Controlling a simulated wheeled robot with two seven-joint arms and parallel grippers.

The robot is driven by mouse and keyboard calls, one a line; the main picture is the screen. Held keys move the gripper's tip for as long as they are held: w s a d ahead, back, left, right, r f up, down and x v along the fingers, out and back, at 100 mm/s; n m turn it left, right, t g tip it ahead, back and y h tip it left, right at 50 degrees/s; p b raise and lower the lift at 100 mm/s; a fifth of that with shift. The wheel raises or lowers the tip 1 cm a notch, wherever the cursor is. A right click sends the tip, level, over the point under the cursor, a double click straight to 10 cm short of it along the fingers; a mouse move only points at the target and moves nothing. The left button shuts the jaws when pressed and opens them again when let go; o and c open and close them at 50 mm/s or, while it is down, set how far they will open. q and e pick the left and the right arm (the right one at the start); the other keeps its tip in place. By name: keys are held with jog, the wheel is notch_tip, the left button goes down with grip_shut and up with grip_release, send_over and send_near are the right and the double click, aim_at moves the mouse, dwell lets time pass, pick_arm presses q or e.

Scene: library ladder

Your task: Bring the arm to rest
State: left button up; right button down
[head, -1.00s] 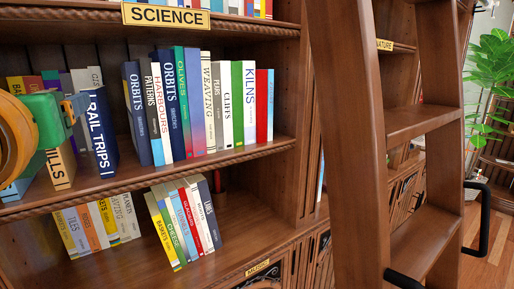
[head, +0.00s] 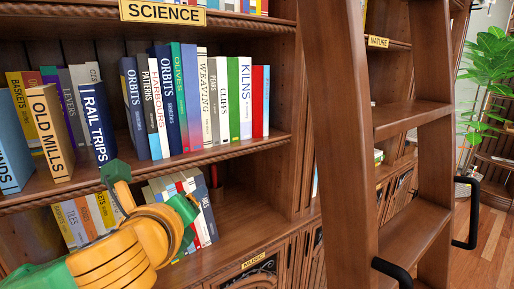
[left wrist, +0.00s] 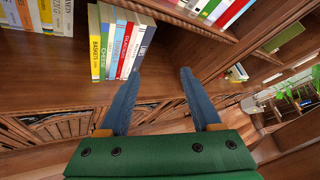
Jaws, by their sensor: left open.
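My left arm (head: 120,245) comes in at the lower left of the head view, in front of the lower shelf. I cannot tell how far the fingertips are from the shelf. My right gripper is not in view.
A row of upright books (head: 195,105) stands on the shelf under the SCIENCE sign (head: 163,12). RAIL TRIPS (head: 97,125) and OLD MILLS (head: 50,135) stand left of it. A wooden ladder (head: 345,150) rises at the right. The lower shelf's right part (head: 250,215) is bare.

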pick_arm(q)
jog(key=s+d+f+n+g+h, duration=0.25)
jog(key=f+n, duration=0.35)
jog(key=f, duration=0.5)
jog(key=s+d+f+n+g+h, duration=0.1)
jog(key=s+d+f+n+g, duration=0.15)
jog(key=f+n, duration=0.6)
jog(key=s+a+f+n+g+y, duration=0.1)
jog(key=s+a+f+n+g, duration=0.2)
jog(key=s+a+f+n, duration=0.45)
jog(key=s+a+f+n+g+y, duration=0.2)
jog(key=s+f+n, duration=0.2)
jog(key=s+f, duration=0.75)
notch_tip(320, 180, down, 16)
jog(key=g, duration=0.2)
jog(key=s+a+f, duration=0.2)
jog(key=s+f, duration=0.8)
jog(key=s, duration=0.3)
jog(key=shift+f+g, duration=0.35)
jog(key=shift+g, duration=0.05)
jog(key=shift+s, duration=0.1)
